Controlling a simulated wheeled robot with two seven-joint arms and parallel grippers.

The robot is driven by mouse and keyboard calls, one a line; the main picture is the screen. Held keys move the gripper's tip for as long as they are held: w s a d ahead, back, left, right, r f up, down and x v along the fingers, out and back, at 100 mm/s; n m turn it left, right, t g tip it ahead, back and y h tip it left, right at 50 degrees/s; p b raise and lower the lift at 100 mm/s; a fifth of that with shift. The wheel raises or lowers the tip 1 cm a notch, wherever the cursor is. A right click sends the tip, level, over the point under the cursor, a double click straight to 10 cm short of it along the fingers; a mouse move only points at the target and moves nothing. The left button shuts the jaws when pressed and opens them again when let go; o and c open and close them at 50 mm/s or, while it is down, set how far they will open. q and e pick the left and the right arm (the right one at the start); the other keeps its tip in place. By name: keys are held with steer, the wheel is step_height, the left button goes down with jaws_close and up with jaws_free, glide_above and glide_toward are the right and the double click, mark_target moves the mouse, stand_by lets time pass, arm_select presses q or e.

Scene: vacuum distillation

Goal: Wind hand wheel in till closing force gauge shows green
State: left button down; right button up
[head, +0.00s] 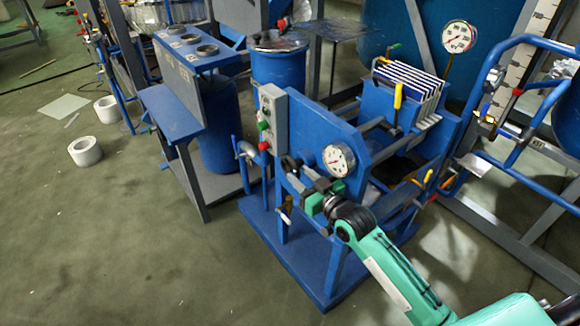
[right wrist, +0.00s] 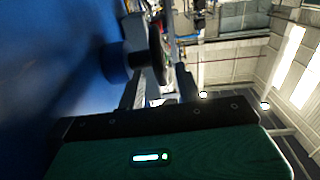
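The blue press (head: 318,135) stands in the middle of the head view. A round white gauge (head: 338,160) sits on its near end; its needle and any green zone are too small to read. My right gripper (head: 303,178) is at this near end, just left of and below the gauge. In the right wrist view, the dark hand wheel (right wrist: 156,55) shows edge-on on a hub in front of the blue panel. The fingers (right wrist: 158,90) stand apart near the wheel's rim, with a gap between them. I cannot tell whether they touch it. My left gripper is out of view.
A grey control box (head: 271,120) with green and red buttons is left of the gripper. White plates (head: 408,77) and a second gauge (head: 459,37) are farther back. A blue bench (head: 172,110) stands left. Blue pipe rails (head: 520,130) are right. Floor at front left is clear.

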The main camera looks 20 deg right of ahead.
mark_target(290, 166)
steer(key=shift+x, duration=2.65)
jaws_close()
